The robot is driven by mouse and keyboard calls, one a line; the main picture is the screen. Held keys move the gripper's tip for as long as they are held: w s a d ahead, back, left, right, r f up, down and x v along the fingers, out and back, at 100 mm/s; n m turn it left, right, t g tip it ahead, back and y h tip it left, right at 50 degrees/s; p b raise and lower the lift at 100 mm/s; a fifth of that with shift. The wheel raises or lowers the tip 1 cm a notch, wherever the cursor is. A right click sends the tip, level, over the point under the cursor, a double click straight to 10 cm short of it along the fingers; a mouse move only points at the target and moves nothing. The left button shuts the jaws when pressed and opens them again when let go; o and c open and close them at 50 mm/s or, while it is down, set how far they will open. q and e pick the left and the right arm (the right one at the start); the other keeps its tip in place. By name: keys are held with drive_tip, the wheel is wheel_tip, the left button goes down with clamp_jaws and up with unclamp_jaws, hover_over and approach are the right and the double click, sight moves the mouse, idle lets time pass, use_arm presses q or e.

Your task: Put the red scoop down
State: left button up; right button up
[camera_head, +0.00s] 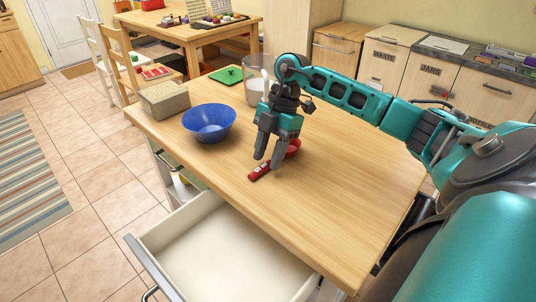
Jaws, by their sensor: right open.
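The red scoop (259,172) lies on the light wooden tabletop (330,220), its labelled handle pointing to the front left. Its red bowl (294,147) shows partly behind my gripper. My right gripper (268,162) points down right over the scoop, with its two dark fingers apart on either side of it. The fingers hide the middle of the scoop, and I cannot tell whether they touch it. My left gripper is not in view.
A blue bowl (209,124) and a grey-beige box (164,101) stand to the left. A clear container (252,92) and a green mat (225,75) are behind my gripper. An open, empty drawer (220,262) juts out below the front edge. The tabletop's right part is clear.

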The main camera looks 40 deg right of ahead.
drive_tip(key=p+v, duration=0.1)
drive_tip(key=v, duration=1)
drive_tip(key=shift+r, duration=0.15)
